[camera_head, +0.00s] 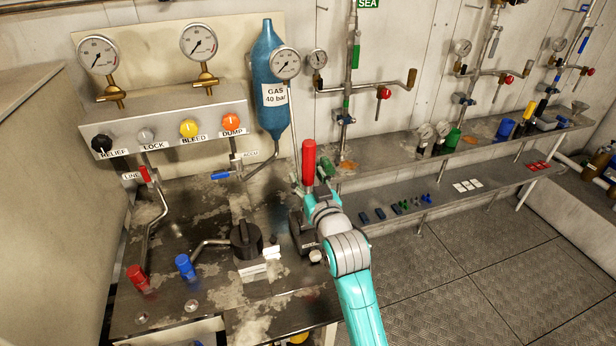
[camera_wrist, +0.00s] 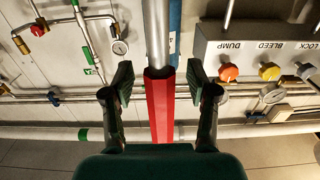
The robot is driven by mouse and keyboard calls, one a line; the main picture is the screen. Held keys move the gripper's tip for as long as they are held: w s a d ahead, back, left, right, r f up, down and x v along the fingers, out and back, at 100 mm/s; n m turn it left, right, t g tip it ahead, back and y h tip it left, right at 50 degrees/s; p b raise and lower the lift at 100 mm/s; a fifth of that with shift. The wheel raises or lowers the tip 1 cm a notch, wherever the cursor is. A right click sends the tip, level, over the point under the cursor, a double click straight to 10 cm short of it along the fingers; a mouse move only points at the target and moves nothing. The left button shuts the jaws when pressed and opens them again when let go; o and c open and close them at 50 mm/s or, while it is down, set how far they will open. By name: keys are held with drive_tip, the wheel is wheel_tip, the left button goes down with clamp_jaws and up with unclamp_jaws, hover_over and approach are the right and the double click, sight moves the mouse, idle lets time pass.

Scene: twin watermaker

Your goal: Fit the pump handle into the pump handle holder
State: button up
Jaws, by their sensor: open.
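The pump handle has a red grip (camera_head: 309,162) that stands about upright at the end of my arm, right of the blue gas bottle. In the wrist view the red grip (camera_wrist: 159,108) lies between the two fingers of my gripper (camera_wrist: 160,82), with a gap on each side. A grey metal rod (camera_wrist: 158,35) extends from the grip. My gripper (camera_head: 318,183) is open around the grip, partly hidden by my wrist in the head view. A dark block (camera_head: 298,232) sits behind my wrist on the bench. I cannot tell which part is the pump handle holder.
A panel (camera_head: 165,125) with several knobs and gauges stands at the left. Below it are a red handle (camera_head: 138,278), a blue handle (camera_head: 185,266) and a black round fitting (camera_head: 245,240). The blue gas bottle (camera_head: 268,65) hangs behind. A shelf (camera_head: 440,195) with small parts runs right.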

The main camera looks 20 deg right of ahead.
clamp_jaws()
drive_tip(key=shift+r, duration=0.15)
wheel_tip(320, 180, up, 18)
hover_over(308, 140)
idle(0.8)
